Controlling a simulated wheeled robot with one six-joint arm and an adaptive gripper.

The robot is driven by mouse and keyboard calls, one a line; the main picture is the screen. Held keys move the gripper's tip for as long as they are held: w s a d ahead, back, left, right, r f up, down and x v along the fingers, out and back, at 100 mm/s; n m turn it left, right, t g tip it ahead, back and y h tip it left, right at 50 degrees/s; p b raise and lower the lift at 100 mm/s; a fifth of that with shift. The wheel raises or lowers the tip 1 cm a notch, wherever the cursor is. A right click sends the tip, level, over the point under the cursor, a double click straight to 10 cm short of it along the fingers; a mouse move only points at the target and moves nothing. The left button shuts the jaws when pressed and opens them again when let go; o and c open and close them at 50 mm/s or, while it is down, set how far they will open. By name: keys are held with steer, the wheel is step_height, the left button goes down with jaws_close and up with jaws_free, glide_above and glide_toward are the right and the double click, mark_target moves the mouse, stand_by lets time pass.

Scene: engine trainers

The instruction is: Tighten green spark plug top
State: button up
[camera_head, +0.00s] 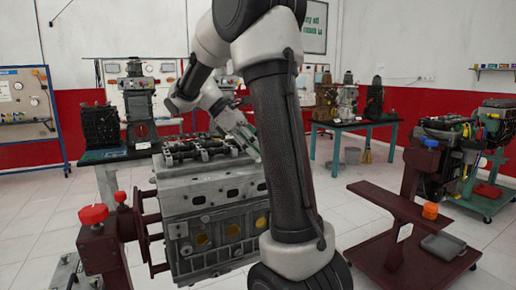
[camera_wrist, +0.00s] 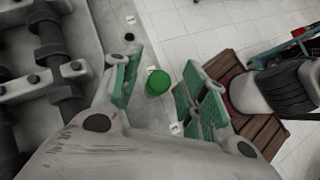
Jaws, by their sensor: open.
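The green spark plug top (camera_wrist: 158,82) shows in the wrist view as a round green cap at the edge of the engine's upper face. My gripper (camera_wrist: 155,95) is open, with its green-padded fingers on either side of the cap and a gap to each. I cannot tell how far the fingertips are above it. In the head view my gripper (camera_head: 252,143) is over the right part of the grey engine block (camera_head: 205,195), partly behind my arm. The green cap cannot be made out there.
Rocker shafts (camera_wrist: 50,50) run along the engine's top beside my gripper. A dark red stand with a red knob (camera_head: 93,214) is at the engine's left. A red trolley (camera_head: 400,205) with an orange cap (camera_head: 430,210) stands at the right. Pale tiled floor is free between them.

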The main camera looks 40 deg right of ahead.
steer(key=v, duration=1.1)
steer(key=shift+r, duration=0.2)
